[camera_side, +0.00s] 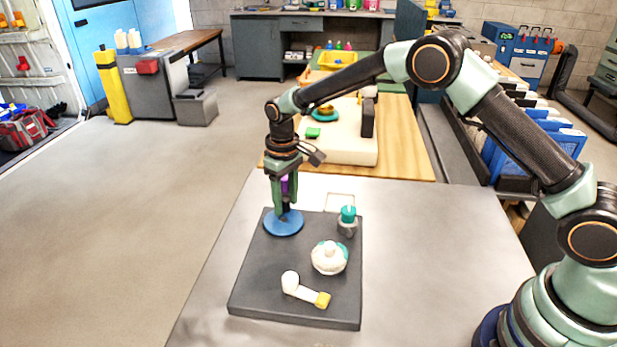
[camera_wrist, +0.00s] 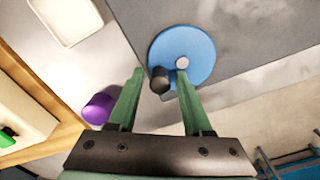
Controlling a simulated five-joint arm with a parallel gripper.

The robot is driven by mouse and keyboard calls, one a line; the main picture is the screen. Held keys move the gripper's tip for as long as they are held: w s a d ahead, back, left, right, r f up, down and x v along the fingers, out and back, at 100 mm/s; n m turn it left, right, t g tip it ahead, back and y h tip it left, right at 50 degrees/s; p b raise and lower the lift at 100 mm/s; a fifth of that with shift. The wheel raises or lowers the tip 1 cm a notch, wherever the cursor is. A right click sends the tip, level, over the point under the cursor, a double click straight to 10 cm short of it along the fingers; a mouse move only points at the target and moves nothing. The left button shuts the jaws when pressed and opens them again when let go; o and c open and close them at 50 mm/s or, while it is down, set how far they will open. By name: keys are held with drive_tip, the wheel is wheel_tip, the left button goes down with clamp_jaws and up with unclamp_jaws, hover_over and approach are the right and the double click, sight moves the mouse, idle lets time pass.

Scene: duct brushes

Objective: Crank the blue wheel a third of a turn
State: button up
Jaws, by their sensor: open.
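The blue wheel (camera_side: 283,229) lies flat at the far left corner of a dark grey board (camera_side: 262,275). The wheel (camera_wrist: 200,50) also shows in the wrist view, with a pale hub (camera_wrist: 182,62) and a black upright knob (camera_wrist: 160,80) near its rim. My gripper (camera_side: 285,206) points down over the wheel. In the wrist view my gripper (camera_wrist: 160,74) is open, with one green finger on each side of the knob. A gap shows between the knob and each finger. The fingers hide part of the knob in the side view.
A purple cylinder (camera_wrist: 97,108) stands just left of the left finger in the wrist view. The board also carries a white round knob (camera_side: 329,258), a white lever with a yellow end (camera_side: 305,291) and a teal-topped fitting (camera_side: 348,217). A pale square tray (camera_wrist: 67,18) lies beyond the board.

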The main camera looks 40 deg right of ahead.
drive_tip(key=shift+c, duration=0.3)
clamp_jaws()
drive_tip(key=shift+w+a, duration=0.35)
drive_tip(key=shift+a, duration=0.2)
drive_tip(key=shift+w+a, duration=0.1)
drive_tip(key=shift+a, duration=0.6)
